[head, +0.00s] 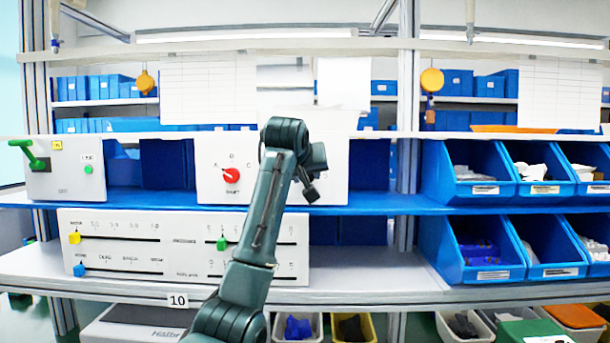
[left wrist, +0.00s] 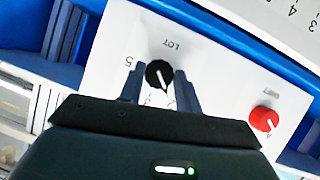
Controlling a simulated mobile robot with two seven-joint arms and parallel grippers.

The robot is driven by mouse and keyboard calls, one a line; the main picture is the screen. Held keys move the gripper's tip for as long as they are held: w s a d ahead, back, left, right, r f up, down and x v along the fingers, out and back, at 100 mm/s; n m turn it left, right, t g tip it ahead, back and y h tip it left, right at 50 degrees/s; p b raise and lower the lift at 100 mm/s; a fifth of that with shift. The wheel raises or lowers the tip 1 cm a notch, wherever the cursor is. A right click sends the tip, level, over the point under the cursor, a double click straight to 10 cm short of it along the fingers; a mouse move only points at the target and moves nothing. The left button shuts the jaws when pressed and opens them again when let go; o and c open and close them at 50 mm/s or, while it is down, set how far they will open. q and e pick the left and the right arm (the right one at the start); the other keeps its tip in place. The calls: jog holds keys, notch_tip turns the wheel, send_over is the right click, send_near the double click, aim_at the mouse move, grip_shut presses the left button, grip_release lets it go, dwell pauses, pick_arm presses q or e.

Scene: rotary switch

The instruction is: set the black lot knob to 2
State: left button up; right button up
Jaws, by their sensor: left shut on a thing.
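The black lot knob (left wrist: 159,74) is on a white panel (left wrist: 110,50), under the upside-down word LOT in the left wrist view. My left gripper (left wrist: 160,80) has one finger on each side of the knob and is shut on it. The knob's white pointer line points down and slightly right in that view, toward small digits partly hidden between the fingers. A 5 shows to the knob's left. In the head view my arm covers the black knob on the panel (head: 330,178). My right gripper is not in view.
A red shift knob (head: 231,175) is on the same panel, and also shows in the left wrist view (left wrist: 263,119). Below is a slider panel (head: 130,255). A box with a green lever (head: 30,153) stands left. Blue bins (head: 470,180) stand right.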

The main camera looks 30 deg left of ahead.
pick_arm(q)
jog(key=shift+r, duration=0.1)
jog(key=o, duration=1)
jog(key=shift+c, duration=0.2)
jog(key=shift+s+d, duration=0.1)
jog(key=shift+s, duration=0.2)
jog(key=b+v, duration=0.3)
jog(key=v, duration=0.9)
jog(key=shift+s+r+b, duration=0.25)
jog(key=shift+r+b, duration=0.05)
jog(key=shift+b, duration=0.1)
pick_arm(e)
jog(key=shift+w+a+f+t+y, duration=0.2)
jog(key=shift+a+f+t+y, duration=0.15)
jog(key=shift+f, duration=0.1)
pick_arm(q)
jog(key=shift+f, duration=0.1)
